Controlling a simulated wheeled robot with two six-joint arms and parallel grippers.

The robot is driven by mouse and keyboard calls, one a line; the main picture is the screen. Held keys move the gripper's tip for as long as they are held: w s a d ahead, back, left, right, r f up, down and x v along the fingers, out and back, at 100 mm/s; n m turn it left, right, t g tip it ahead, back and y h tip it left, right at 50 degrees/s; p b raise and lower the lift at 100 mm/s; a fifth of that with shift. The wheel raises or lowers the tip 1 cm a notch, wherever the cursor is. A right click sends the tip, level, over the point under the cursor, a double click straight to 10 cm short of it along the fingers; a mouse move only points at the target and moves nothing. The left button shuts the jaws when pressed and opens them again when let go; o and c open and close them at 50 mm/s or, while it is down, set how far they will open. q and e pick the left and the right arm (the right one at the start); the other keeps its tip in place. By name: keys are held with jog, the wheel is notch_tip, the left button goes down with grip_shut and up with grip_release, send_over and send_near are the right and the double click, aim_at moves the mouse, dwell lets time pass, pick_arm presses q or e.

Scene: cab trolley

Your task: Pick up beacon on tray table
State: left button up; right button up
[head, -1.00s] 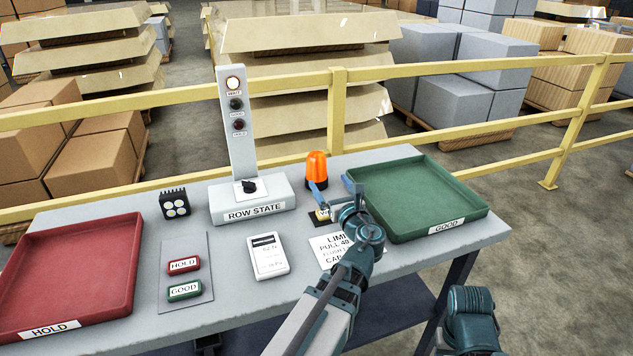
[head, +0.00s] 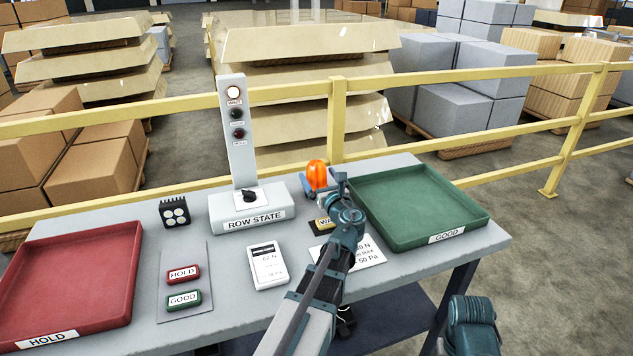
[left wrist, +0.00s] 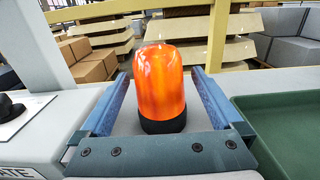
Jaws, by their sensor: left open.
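The orange beacon (head: 316,173) with a black base stands upright near the back of the grey table, left of the green tray. My left gripper (head: 320,182) is open around the beacon, one finger on each side. In the wrist view, gaps show between the left gripper's fingers (left wrist: 159,85) and the beacon. My arm hides part of the beacon's lower side in the head view. My right gripper is not in view.
The green GOOD tray (head: 464,217) is close on the right. The ROW STATE box (head: 253,215) with its lamp post stands left. A label card (head: 367,252) lies partly under my arm. A yellow rail (head: 430,140) runs behind the table. A red HOLD tray (head: 122,312) is far left.

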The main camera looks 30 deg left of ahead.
pick_arm(q)
jog(key=x, duration=0.5)
jog(key=shift+s+f, duration=0.1)
jog(key=shift+f, duration=0.15)
jog(key=shift+c, duration=0.2)
jog(key=c, duration=1.4)
